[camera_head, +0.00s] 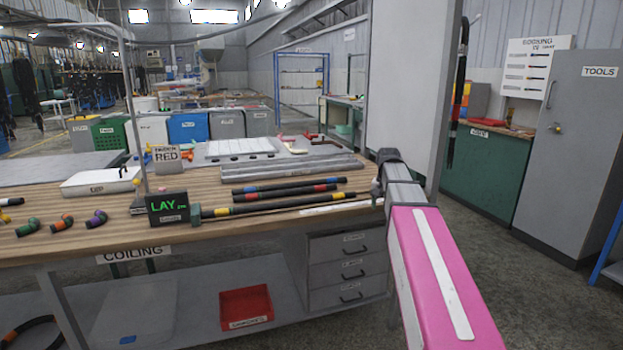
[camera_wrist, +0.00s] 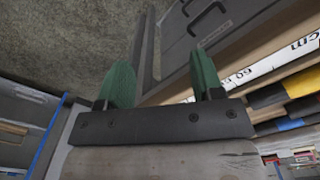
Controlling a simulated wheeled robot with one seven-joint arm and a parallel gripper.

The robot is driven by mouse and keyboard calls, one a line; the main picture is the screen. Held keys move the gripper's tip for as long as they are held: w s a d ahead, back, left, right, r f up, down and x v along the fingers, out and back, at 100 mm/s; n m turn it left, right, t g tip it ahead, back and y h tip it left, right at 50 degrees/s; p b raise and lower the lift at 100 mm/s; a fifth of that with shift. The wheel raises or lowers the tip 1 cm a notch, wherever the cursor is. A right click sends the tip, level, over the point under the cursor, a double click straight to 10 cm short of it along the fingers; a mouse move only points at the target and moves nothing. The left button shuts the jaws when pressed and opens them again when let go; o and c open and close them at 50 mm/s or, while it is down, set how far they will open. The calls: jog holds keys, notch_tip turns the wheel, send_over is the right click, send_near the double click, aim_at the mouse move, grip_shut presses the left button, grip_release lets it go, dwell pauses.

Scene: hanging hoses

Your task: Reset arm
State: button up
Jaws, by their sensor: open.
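My gripper (camera_wrist: 160,78) shows in the wrist view with two green fingers apart and nothing between them. It is beside the coiling table's right end, with a drawer front and handle (camera_wrist: 208,18) beyond the fingers. In the head view my pink and grey arm reaches to the table's right edge; the fingers cannot be made out there. Three straight black hoses with coloured bands lie on the wooden coiling table (camera_head: 110,235): one with blue (camera_head: 290,185), one with red (camera_head: 287,194), one with yellow (camera_head: 265,207). Banded hose ends also show in the wrist view (camera_wrist: 285,122).
A white ruler (camera_head: 335,208) lies along the table's front edge, near my arm. A "LAY" display (camera_head: 167,207) and short curved hose pieces (camera_head: 62,222) are at left. A red bin (camera_head: 246,307) sits on the lower shelf. Floor (camera_head: 500,280) is clear at right, before a grey tools cabinet (camera_head: 575,150).

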jog(key=s+a+f+n, duration=0.2)
jog(key=s+a+f, duration=0.1)
jog(key=s+f, duration=0.7)
jog(key=s+a+f+n, duration=0.2)
jog(key=s+a+f, duration=0.2)
jog(key=s+f, duration=0.6)
notch_tip(320, 180, down, 7)
jog(key=shift+s+f, duration=0.1)
jog(key=shift+s, duration=0.3)
dwell(0.4)
